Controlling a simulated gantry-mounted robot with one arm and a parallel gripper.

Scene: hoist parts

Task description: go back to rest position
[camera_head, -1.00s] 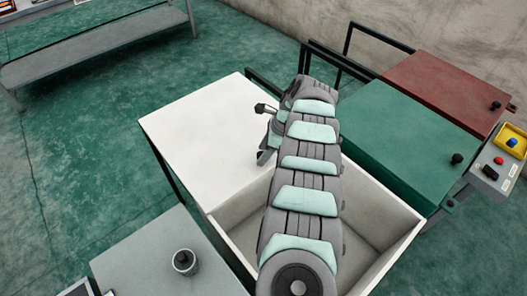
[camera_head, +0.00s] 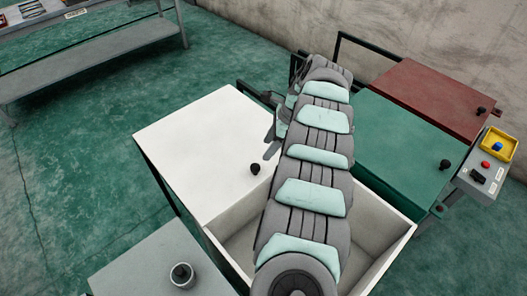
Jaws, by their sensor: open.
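My arm stretches across the middle of the view, over an open cream bin (camera_head: 237,241). My gripper (camera_head: 269,143) shows in part on the arm's left side, near the right edge of the white lid (camera_head: 195,150). Its finger ends are apart from the lid's black knob (camera_head: 255,169), and it appears to hold nothing. The rest of the gripper is hidden behind the arm. The white lid lies flat to the left of the bin's opening.
A green-lidded box (camera_head: 408,145) and a red-lidded box (camera_head: 440,95) stand at the right. A control panel (camera_head: 485,170) with a yellow-framed blue button is beside them. A grey surface with a cup (camera_head: 182,275) is at the front left; a bench (camera_head: 95,58) stands far left.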

